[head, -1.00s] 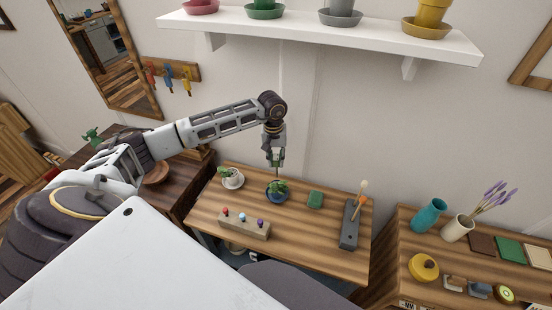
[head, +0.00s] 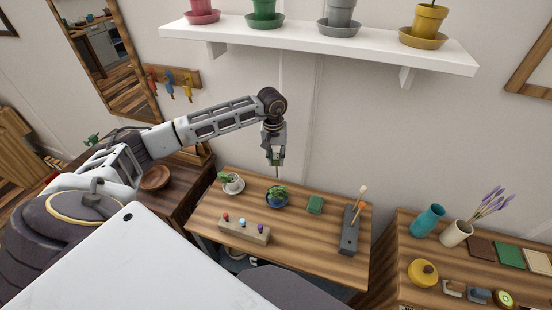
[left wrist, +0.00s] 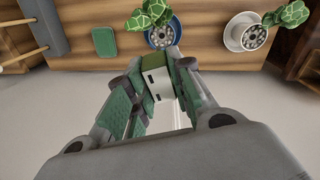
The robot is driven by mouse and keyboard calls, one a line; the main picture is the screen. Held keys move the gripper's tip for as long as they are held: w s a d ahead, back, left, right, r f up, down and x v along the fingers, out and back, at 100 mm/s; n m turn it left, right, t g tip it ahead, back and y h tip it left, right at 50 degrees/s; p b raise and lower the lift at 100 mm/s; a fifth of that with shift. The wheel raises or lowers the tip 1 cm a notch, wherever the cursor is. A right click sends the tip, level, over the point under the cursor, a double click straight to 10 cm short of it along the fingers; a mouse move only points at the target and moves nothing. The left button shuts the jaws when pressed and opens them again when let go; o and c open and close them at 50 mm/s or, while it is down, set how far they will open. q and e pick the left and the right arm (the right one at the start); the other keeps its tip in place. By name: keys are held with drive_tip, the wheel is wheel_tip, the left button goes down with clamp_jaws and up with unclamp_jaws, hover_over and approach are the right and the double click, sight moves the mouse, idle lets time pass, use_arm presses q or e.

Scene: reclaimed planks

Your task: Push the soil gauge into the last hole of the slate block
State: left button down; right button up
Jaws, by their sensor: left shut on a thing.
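My left gripper (head: 275,160) is shut on the soil gauge. The gauge (left wrist: 155,78) shows a green-and-white head between the fingers in the left wrist view. In the head view its thin probe points down above the blue plant pot (head: 277,201), and its tip looks clear of the plant. The slate block (head: 349,232) is a long dark grey bar at the table's right. A light stick and an orange piece stand at its far end, and a dark hole shows towards its near end. The slate block (left wrist: 42,28) is also partly in the left wrist view. My right gripper is not in view.
A green box (head: 315,204) lies between pot and slate block. A plant in a white cup (head: 232,185) stands at the left. A wooden block (head: 243,231) with red, blue and purple knobs is in front. A white shelf (head: 320,45) with pots hangs above.

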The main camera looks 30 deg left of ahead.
use_arm(q)
drive_tip(key=shift+r+p, duration=0.3)
drive_tip(key=shift+r, duration=0.8)
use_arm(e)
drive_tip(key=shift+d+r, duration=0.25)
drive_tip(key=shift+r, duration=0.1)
